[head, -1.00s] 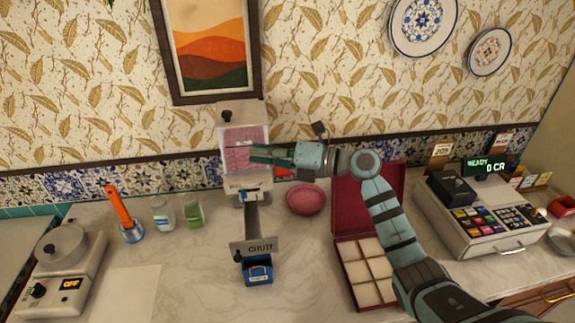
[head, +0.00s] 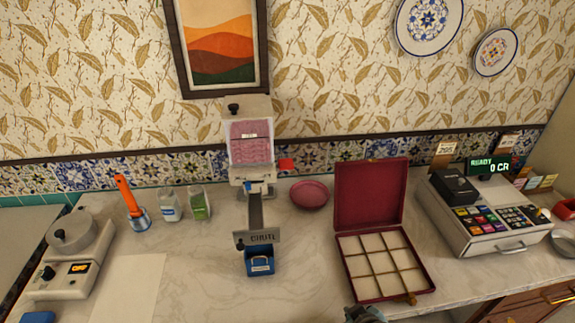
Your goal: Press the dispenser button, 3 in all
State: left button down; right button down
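The dispenser (head: 248,112) stands against the tiled wall, a pale upright housing with pink contents behind its front. A chute with a lettered plate (head: 257,238) runs down from the dispenser's front. A small blue container (head: 260,262) sits below the chute's end. Only a small dark teal piece of my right gripper or arm (head: 366,314) shows at the bottom edge, well away from the dispenser; its fingers cannot be made out. My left gripper is out of view.
An open red box (head: 372,198) with an empty divided tray stands right of the chute. A cash register (head: 490,215) stands at right. Two jars (head: 170,205), an orange-handled tool (head: 127,196) and a scale-like device (head: 75,245) are at left.

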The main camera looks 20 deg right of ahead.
jog(key=s+f+g+b, duration=0.1)
jog(key=s+f, duration=0.4)
jog(key=f, duration=0.4)
jog(key=s+a+f+g+y+b, duration=0.1)
jog(key=s+f+g, duration=0.1)
jog(key=s+f, duration=0.5)
jog(key=s+f+g+b, duration=0.1)
jog(key=s+f, duration=0.1)
jog(key=f, duration=0.8)
jog(key=s+f+m+g+b, duration=0.1)
jog(key=s+f, duration=0.6)
jog(key=s, duration=0.4)
jog(key=shift+s+a+f+y+b, duration=0.3)
jog(key=shift+s+a+y, duration=0.05)
jog(key=shift+a+y, duration=0.1)
